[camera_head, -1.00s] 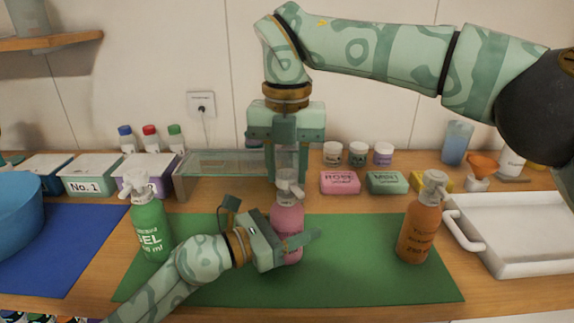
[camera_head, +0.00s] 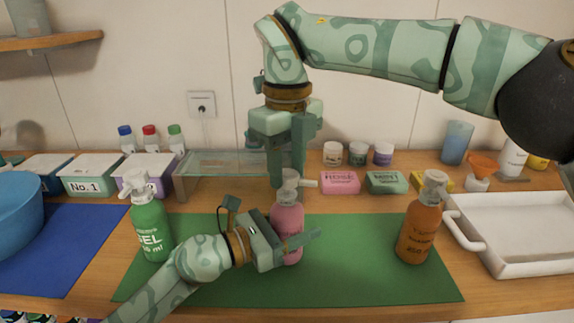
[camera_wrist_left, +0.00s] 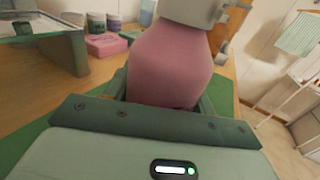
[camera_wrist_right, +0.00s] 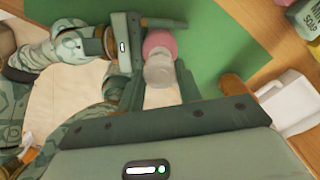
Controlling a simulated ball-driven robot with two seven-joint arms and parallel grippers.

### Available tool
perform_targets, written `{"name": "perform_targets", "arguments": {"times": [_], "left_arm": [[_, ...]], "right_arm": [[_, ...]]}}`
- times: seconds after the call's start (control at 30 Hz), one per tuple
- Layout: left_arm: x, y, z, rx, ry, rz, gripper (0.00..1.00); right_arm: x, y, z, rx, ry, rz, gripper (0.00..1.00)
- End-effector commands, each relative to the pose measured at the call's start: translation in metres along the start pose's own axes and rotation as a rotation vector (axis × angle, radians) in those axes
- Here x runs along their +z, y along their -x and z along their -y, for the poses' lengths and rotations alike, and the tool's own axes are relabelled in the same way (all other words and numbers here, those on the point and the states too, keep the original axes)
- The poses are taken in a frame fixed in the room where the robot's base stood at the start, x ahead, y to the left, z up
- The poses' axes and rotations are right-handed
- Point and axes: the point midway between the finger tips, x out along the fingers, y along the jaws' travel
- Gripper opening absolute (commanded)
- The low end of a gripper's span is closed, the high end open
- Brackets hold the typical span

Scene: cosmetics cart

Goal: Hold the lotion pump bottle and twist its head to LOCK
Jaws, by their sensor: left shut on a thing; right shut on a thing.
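The pink pump bottle (camera_head: 288,218) stands upright on the green mat (camera_head: 350,285), near its middle. My left gripper (camera_head: 290,246) is shut around its body from the left; the body fills the jaws in the left wrist view (camera_wrist_left: 168,65). The bottle has a whitish pump head (camera_head: 290,182) whose nozzle points right. My right gripper (camera_head: 287,172) comes down from above and is shut on the pump head, which sits between the fingers in the right wrist view (camera_wrist_right: 160,76). Any lock marking is too small to see.
A green gel bottle (camera_head: 150,229) stands left on the mat and an orange pump bottle (camera_head: 418,232) right. Behind are a clear shelf (camera_head: 215,162), pink soap (camera_head: 340,183) and several small jars. A white tray (camera_head: 515,225) is at the right, a blue bowl (camera_head: 15,215) at the left.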

Motion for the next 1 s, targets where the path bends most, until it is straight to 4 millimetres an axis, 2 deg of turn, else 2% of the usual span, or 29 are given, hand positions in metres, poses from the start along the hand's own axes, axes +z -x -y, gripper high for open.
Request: {"name": "perform_targets", "arguments": {"times": [0.3,0.8,0.83,0.9,1.0], "left_arm": [[-0.0007,0.0003,-0.0001,0.0,0.002,-0.001,0.25],[-0.0007,0.0003,-0.0002,0.0,0.002,-0.001,0.25],[-0.0007,0.0003,-0.0002,0.0,0.002,-0.001,0.25],[-0.0008,0.0003,-0.0002,0.0,0.002,-0.001,0.25],[-0.0008,0.0003,-0.0002,0.0,0.002,-0.001,0.25]], "right_arm": [[0.0,-0.0001,0.0012,-0.003,0.108,0.001,0.12],[0.0,-0.0001,0.0016,-0.003,0.124,0.001,0.12],[0.0,-0.0001,0.0016,-0.003,0.124,0.001,0.37],[0.0,-0.0001,0.0015,-0.003,0.124,0.001,0.57],[0.0,-0.0001,0.0011,-0.002,0.124,0.0,0.57]]}}
